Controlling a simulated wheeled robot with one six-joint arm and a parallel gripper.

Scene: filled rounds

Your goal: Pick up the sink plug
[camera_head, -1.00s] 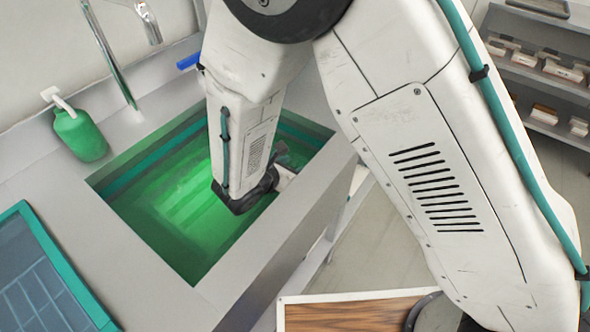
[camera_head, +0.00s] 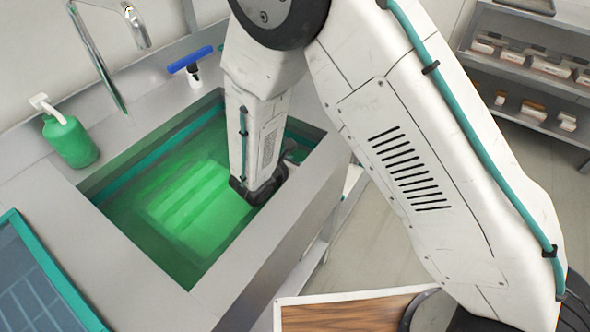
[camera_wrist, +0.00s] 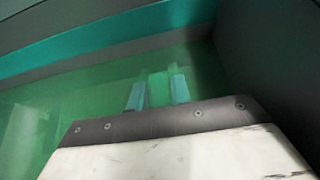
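The sink (camera_head: 150,262) is filled with green, cloudy liquid, and I cannot make out a sink plug in either view. My arm reaches down into the sink near its right side in the head view, and my gripper's fingers are hidden there. In the wrist view my gripper (camera_wrist: 158,92) shows two blue-grey fingers set apart, dipped in the green liquid. A brighter green patch shows between them; I cannot tell whether it is a thing or only the liquid.
A green soap bottle (camera_head: 70,142) stands left of the sink. A blue-headed squeegee (camera_head: 190,62) and a tap (camera_head: 100,60) are behind it. A teal-edged rack (camera_head: 40,285) lies at front left. Shelves (camera_head: 530,75) with boxes stand at back right. Sink walls close in around my gripper.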

